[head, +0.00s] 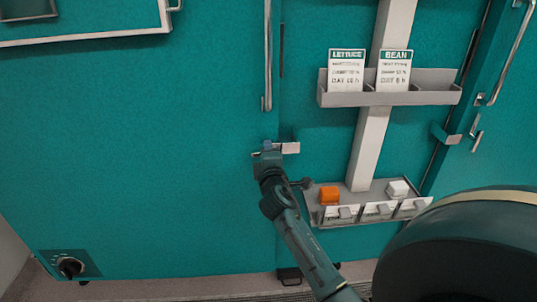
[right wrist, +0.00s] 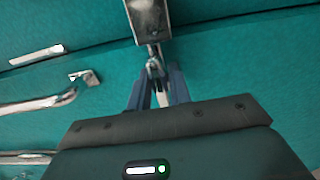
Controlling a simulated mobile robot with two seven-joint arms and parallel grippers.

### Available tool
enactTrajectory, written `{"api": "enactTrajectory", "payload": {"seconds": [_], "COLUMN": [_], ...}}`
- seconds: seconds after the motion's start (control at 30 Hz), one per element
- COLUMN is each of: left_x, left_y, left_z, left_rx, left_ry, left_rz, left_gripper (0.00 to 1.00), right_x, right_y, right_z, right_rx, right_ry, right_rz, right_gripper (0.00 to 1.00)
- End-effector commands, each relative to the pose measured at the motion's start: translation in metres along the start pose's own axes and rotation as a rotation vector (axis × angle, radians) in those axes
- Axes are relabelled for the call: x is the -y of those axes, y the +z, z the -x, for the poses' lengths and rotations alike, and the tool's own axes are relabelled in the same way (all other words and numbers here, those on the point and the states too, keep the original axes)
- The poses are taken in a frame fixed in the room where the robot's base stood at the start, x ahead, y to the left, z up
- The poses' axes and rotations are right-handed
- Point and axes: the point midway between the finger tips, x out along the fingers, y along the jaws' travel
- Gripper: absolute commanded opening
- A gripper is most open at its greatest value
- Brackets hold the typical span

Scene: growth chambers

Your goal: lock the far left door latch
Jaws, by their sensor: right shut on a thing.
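The left chamber door (head: 150,130) is a large teal panel and looks closed. Its latch shows as a silver plate (head: 291,148) at the door's right edge, below the long vertical handle (head: 267,60). My right gripper (head: 267,148) is at the latch, just left of the plate. In the right wrist view my right gripper (right wrist: 156,82) is shut on the small metal latch lever (right wrist: 153,60), just below the plate (right wrist: 147,15). The fingers hide part of the lever, so its exact angle is hard to tell. My left gripper is not in view.
A rack (head: 420,98) above holds LETTUCE and BEAN cards. Another latch lever (head: 475,128) is at far right. A control knob (head: 70,268) is at lower left.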

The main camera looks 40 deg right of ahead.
Motion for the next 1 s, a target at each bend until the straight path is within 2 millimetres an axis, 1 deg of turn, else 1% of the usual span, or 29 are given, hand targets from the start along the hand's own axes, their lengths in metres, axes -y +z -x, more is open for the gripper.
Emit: {"api": "enactTrajectory", "payload": {"seconds": [0.2, 0.6, 0.63, 0.87, 0.9, 1.0], "left_x": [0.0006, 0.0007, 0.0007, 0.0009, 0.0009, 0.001], "left_y": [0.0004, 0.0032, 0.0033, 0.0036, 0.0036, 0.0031], "left_z": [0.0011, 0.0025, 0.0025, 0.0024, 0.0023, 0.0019], "left_rx": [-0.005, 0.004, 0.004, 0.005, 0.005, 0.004], "left_ry": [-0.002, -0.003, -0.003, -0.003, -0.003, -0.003], "left_rz": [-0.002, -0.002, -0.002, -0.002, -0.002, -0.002], "left_gripper": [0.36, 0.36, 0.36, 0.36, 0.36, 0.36], "right_x": [0.0004, 0.0002, 0.0002, 0.0001, 0.0002, 0.0002], "right_y": [0.0, 0.0, 0.0, 0.0, 0.0, 0.0], "right_z": [0.0, 0.0, 0.0, 0.0, 0.0, 0.0], "right_rx": [0.001, 0.0, 0.0, 0.0, 0.0, 0.0], "right_ry": [0.0, 0.0, 0.0, 0.0, 0.0, 0.0], "right_rz": [-0.04, -0.045, -0.045, -0.044, -0.043, -0.043], "right_gripper": [0.0, 0.0, 0.21, 0.4, 0.42, 0.42]}}
